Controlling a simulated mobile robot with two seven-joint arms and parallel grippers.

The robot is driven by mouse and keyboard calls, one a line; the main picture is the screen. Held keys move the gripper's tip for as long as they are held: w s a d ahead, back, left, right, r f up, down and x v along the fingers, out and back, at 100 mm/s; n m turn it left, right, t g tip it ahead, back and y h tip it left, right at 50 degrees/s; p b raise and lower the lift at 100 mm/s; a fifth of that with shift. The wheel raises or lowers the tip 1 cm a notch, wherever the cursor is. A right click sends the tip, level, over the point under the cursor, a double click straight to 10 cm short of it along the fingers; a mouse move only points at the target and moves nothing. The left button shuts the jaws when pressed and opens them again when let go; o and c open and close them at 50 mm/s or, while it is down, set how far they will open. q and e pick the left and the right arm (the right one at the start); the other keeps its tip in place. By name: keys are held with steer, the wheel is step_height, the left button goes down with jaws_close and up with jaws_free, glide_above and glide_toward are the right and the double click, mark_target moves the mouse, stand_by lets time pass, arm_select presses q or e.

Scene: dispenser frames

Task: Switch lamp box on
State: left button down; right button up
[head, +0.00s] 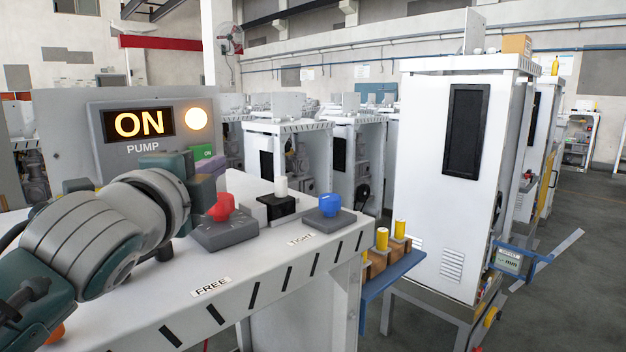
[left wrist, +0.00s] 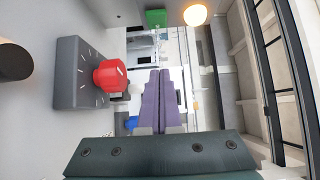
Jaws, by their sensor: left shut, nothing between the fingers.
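The lamp box (head: 165,175) is a grey panel marked PUMP at the left of the head view. Its display (head: 138,124) reads ON in lit letters, and its round lamp (head: 196,118) glows; the lamp (left wrist: 195,14) also glows in the left wrist view. A green block (head: 202,152) sits at the panel's lower right, and shows at the top of the left wrist view (left wrist: 156,18). My left gripper (head: 218,163) is in front of the panel's lower right, its purple fingers (left wrist: 160,74) shut and empty. My arm hides the panel's lower part. My right gripper is not in view.
On the white bench (head: 262,262), a red knob (head: 222,207) near FREE stands close to my gripper. A blue knob (head: 329,205) near TIGHT and a white peg (head: 281,186) in a black block stand right of it. Yellow cylinders (head: 382,238) stand on a blue shelf.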

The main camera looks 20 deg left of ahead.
arm_select(q)
steer(key=v, duration=0.2)
steer(key=d+v, duration=0.1)
steer(key=v, duration=0.2)
steer(key=shift+s+d+b, duration=0.15)
steer(key=shift+d+b, duration=0.05)
steer(key=shift+b, duration=0.15)
